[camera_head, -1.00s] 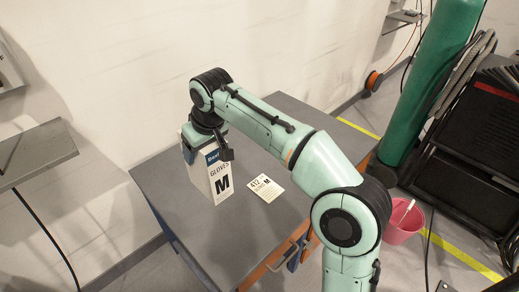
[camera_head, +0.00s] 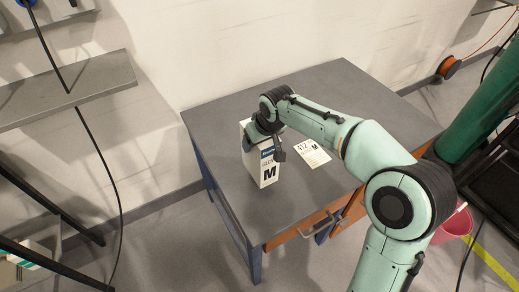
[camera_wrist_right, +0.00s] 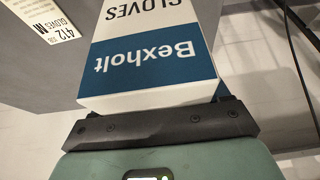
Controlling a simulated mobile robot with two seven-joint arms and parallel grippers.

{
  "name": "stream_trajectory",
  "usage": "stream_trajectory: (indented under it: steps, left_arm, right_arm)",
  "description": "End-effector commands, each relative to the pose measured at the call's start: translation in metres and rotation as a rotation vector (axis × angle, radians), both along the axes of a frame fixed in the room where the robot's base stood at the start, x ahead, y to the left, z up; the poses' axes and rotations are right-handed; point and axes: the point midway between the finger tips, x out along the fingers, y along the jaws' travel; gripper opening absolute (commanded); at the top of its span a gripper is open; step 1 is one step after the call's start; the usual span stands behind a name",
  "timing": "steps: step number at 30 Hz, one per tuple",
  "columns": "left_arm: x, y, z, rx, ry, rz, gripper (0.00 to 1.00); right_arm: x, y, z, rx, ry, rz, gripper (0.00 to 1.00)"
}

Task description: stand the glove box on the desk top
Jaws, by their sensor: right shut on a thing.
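The glove box (camera_head: 268,172) is a tall white carton with a blue band and a large black M. It is upright over the left part of the grey desk top (camera_head: 330,95). My right gripper (camera_head: 264,143) is shut on its upper end from above. I cannot tell whether its bottom touches the desk. In the right wrist view the box (camera_wrist_right: 150,55) shows its blue "Bexholt" band and "GLOVES" print close against the dark gripper finger (camera_wrist_right: 160,128). My left gripper is in neither view.
A white card (camera_head: 312,153) printed "412 M" lies flat on the desk, right of the box. The desk top behind and in front is clear. A grey shelf (camera_head: 70,90) is at left. A pink bucket (camera_head: 457,222) and green cylinder (camera_head: 478,130) stand at right.

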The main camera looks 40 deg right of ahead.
Motion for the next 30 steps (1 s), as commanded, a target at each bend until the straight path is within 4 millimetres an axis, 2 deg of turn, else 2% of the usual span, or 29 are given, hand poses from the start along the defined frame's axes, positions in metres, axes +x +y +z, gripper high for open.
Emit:
stream_trajectory:
  steps: [3, 7, 19, 20, 22, 30]
  left_arm:
    - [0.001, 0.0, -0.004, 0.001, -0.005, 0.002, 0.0]
    - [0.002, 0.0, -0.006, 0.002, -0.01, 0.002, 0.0]
    - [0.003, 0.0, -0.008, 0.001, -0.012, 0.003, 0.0]
    - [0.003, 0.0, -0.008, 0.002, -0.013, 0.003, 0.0]
    - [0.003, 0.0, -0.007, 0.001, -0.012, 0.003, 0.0]
    - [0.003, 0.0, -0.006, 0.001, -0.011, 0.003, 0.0]
  right_arm:
    - [-0.001, 0.0, -0.021, 0.001, 0.004, -0.001, 0.09]
    - [0.0, 0.0, -0.036, 0.001, 0.003, -0.001, 0.09]
    - [0.0, 0.0, -0.04, 0.0, 0.0, 0.0, 0.09]
    - [0.0, 0.0, -0.041, 0.0, 0.002, 0.0, 0.78]
    - [0.0, 0.0, -0.041, 0.0, 0.002, 0.0, 1.0]
    - [0.0, 0.0, -0.039, 0.0, 0.002, 0.0, 1.0]
